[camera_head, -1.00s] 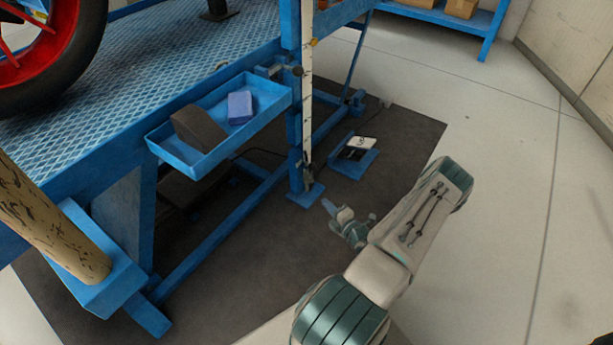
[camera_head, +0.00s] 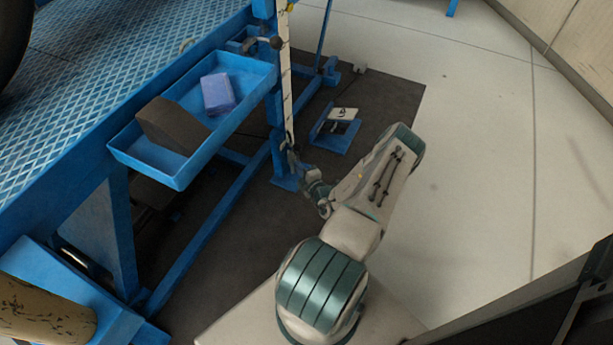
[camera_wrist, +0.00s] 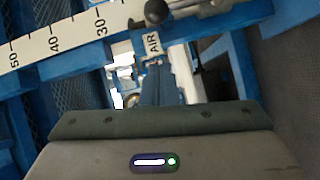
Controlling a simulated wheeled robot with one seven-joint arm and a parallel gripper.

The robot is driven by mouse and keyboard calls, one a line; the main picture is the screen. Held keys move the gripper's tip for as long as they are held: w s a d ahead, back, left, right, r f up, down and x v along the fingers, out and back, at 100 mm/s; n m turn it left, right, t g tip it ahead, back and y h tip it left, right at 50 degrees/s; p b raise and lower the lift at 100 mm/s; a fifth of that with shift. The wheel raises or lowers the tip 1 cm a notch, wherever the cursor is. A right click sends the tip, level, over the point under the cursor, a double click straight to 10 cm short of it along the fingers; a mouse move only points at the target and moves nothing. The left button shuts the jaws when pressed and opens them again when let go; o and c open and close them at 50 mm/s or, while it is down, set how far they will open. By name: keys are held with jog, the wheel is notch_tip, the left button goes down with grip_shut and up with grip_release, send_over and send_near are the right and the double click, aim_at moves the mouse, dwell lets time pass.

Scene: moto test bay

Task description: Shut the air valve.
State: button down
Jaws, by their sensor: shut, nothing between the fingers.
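The air valve's lever shows at the top of the wrist view as a grey bar with a black ball knob (camera_wrist: 157,12), running sideways to the right. A white label reading AIR (camera_wrist: 152,44) sits just below the knob. In the head view, what looks like the valve (camera_head: 262,43) is on the blue post beside the tray's far corner. My gripper (camera_head: 291,154) is low beside the post, well below the valve in the head view. In the wrist view my gripper (camera_wrist: 154,64) points toward the label, shut and empty. Contact with the valve is not visible.
A white scale strip (camera_head: 286,85) runs down the post and crosses the wrist view. A blue tray (camera_head: 190,165) holds a purple block (camera_head: 218,93) and a dark block (camera_head: 172,125). A blue pedal stand (camera_head: 335,135) is on the dark mat. Open floor lies right.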

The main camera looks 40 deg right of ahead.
jog(key=w+d+f+b, duration=0.1)
jog(key=w+d+b, duration=0.1)
jog(key=w+d, duration=0.2)
jog(key=shift+w, duration=0.6)
